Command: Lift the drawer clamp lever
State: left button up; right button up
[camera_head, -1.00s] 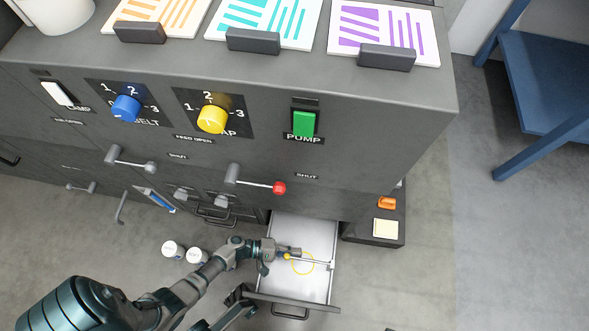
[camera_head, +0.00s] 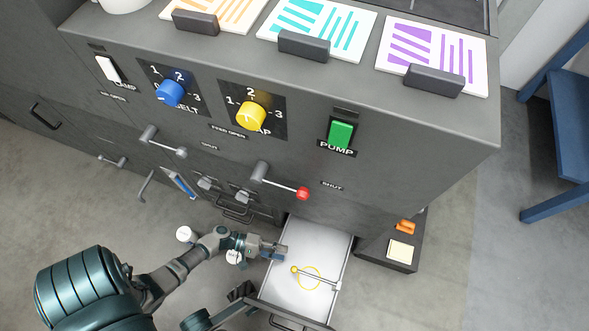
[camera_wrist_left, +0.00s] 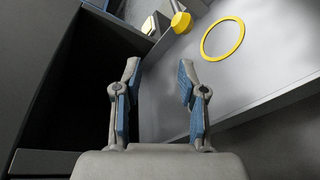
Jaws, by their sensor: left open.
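The open drawer (camera_head: 299,296) has a pale inside and pulls out from the grey machine's lower front. In it lies a clamp lever, a thin bar with a yellow knob (camera_head: 295,269). A yellow ring (camera_head: 309,278) is marked around part of the bar. My left gripper (camera_head: 284,250) is open and empty over the drawer's left side, apart from the lever. In the left wrist view, the gripper (camera_wrist_left: 157,85) is open, with the yellow knob (camera_wrist_left: 181,22) ahead of the fingers and the yellow ring (camera_wrist_left: 222,39) to the right. My right gripper is not in view.
Above the drawer are a red-knobbed lever (camera_head: 302,193), a yellow dial (camera_head: 250,116), a blue dial (camera_head: 170,93) and a green PUMP switch (camera_head: 340,134). A side ledge (camera_head: 371,260) with an orange item stands to the drawer's right.

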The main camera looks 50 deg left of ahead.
pick_arm(q)
jog(key=shift+v, duration=1.25)
